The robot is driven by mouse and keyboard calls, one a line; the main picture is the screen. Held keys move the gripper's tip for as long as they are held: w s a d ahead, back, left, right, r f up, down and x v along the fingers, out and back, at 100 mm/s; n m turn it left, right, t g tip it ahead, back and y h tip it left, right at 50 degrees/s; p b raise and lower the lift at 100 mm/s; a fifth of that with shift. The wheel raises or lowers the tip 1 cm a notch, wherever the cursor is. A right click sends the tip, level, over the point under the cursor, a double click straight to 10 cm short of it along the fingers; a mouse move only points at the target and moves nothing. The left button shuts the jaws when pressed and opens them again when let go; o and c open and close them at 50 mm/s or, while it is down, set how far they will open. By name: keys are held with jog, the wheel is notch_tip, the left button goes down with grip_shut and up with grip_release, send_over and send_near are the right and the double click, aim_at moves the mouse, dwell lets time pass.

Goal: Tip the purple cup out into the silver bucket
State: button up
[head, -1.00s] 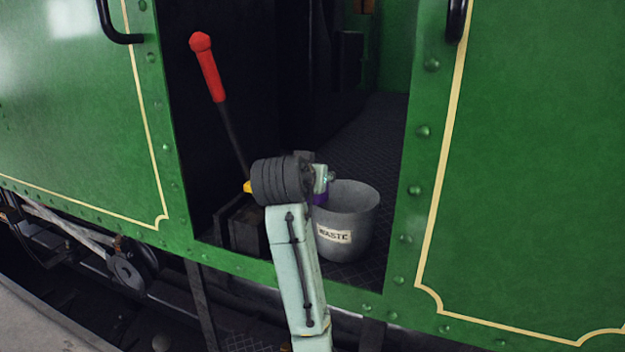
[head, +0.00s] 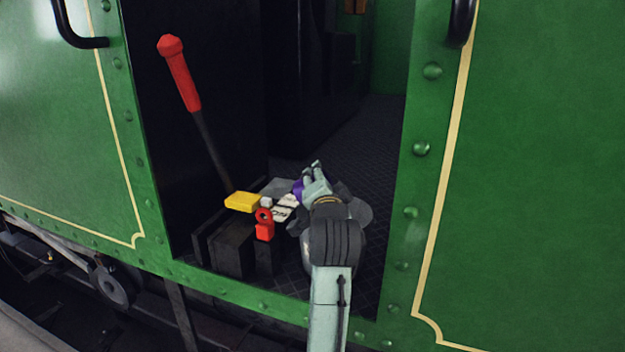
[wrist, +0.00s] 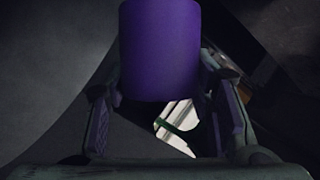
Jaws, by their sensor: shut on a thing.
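The purple cup (wrist: 160,50) is held between the two fingers of my gripper (wrist: 163,88) in the wrist view. In the head view only a small purple part of the cup (head: 298,190) shows beside my gripper (head: 311,181). The cup's mouth and contents cannot be seen. The silver bucket (head: 363,213) stands on the cab floor, mostly hidden behind my wrist. My gripper is above the bucket's far left side; whether the cup is over its opening is unclear.
Left of the bucket are a yellow block (head: 242,201), a red ringed piece (head: 264,224) and white labelled pieces (head: 284,208) near black blocks (head: 232,254). A red-handled lever (head: 180,75) rises behind them. Green door sides (head: 422,150) frame the opening.

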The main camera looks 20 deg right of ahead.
jog(key=shift+s+d+f+m+t, duration=0.15)
jog(key=shift+d+m+t, duration=0.1)
jog(key=shift+m, duration=0.3)
jog(key=shift+s+d+f+m+t, duration=0.15)
jog(key=shift+m+t, duration=0.1)
jog(key=shift+m, duration=0.3)
jog(key=shift+s+m+t+b, duration=0.1)
jog(key=shift+m+t+b, duration=0.2)
jog(key=shift+m+b, duration=0.3)
jog(key=m, duration=0.1)
jog(key=m+t+b, duration=0.1)
jog(key=shift+s+d+r+m+h, duration=0.1)
jog(key=shift+s+d+m+h, duration=0.05)
jog(key=shift+d+m+h, duration=0.2)
jog(key=shift+s+d+r+m+t+h+b, duration=0.2)
jog(key=shift+m+b, duration=0.25)
jog(key=shift+m, duration=0.3)
jog(key=shift+s+d+r+m+t+h+b, duration=0.1)
jog(key=shift+d+r+m+t+h+b, duration=0.1)
jog(key=shift+m+b, duration=0.35)
jog(key=shift+m, duration=0.25)
jog(key=shift+w+r, duration=0.1)
jog(key=shift+w, duration=0.1)
dwell(0.7)
